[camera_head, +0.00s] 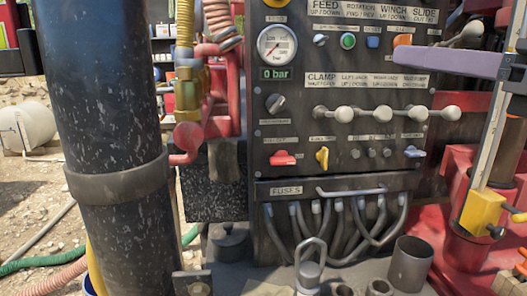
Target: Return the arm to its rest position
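A grey-purple bar (447,62) reaches in from the right edge in front of the control panel (355,85). It looks like part of my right gripper, but only one side of it shows clearly, so its opening cannot be judged. It overlaps the right part of the panel, below the WINCH and SLIDE labels; contact cannot be told. Nothing is seen held in it. My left gripper is not seen.
A thick black pipe (110,120) stands upright at the left. Lever knobs (385,113) stick out from the panel. Grey hoses (340,222) hang below it. A yellow block (483,213) on a slanted rod and red machinery stand at the right. A grey cup (409,264) stands below.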

